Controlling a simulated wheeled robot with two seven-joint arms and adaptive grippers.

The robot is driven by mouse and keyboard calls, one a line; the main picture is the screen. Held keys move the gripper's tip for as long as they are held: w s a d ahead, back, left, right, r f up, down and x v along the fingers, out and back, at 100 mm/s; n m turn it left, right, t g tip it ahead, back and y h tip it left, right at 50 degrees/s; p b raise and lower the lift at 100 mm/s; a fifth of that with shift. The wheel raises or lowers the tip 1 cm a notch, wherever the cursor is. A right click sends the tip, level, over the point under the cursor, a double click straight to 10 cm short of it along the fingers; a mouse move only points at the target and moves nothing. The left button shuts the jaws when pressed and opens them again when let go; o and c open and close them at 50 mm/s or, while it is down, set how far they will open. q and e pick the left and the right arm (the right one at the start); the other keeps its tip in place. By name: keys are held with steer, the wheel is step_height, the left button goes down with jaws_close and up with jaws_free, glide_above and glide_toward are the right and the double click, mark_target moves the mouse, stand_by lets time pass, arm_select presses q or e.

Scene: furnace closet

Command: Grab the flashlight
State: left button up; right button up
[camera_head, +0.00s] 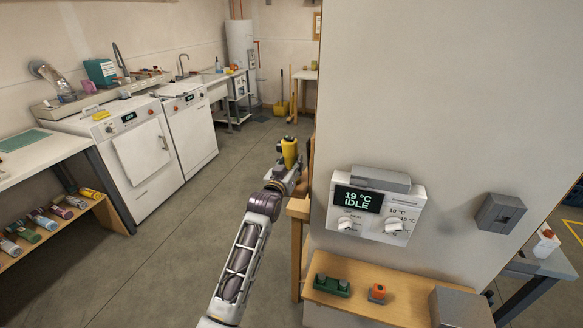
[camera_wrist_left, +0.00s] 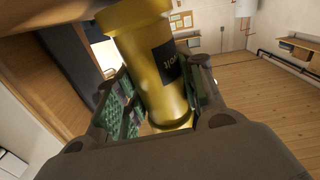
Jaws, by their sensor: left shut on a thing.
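The flashlight (camera_wrist_left: 150,75) is yellow with a dark label and fills the middle of the left wrist view. It stands tilted between the two fingers of my left gripper (camera_wrist_left: 158,108), which is shut on it. In the head view the yellow flashlight (camera_head: 290,152) shows above my left gripper (camera_head: 287,170), beside the left edge of the grey wall panel. The lower end of the flashlight is partly hidden by the gripper. My right gripper does not show.
A thermostat unit (camera_head: 372,208) is on the panel, right of my left arm. A wooden shelf (camera_head: 340,300) below it holds a green item (camera_head: 331,286) and an orange item (camera_head: 377,293). White appliances (camera_head: 140,155) stand at left. The floor (camera_head: 190,235) between is clear.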

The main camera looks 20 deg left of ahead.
mark_target(291, 138)
arm_select(q)
step_height(291, 138, up, 10)
steer(key=shift+f+b, duration=0.15)
steer(key=shift+b, duration=0.25)
stand_by(0.7)
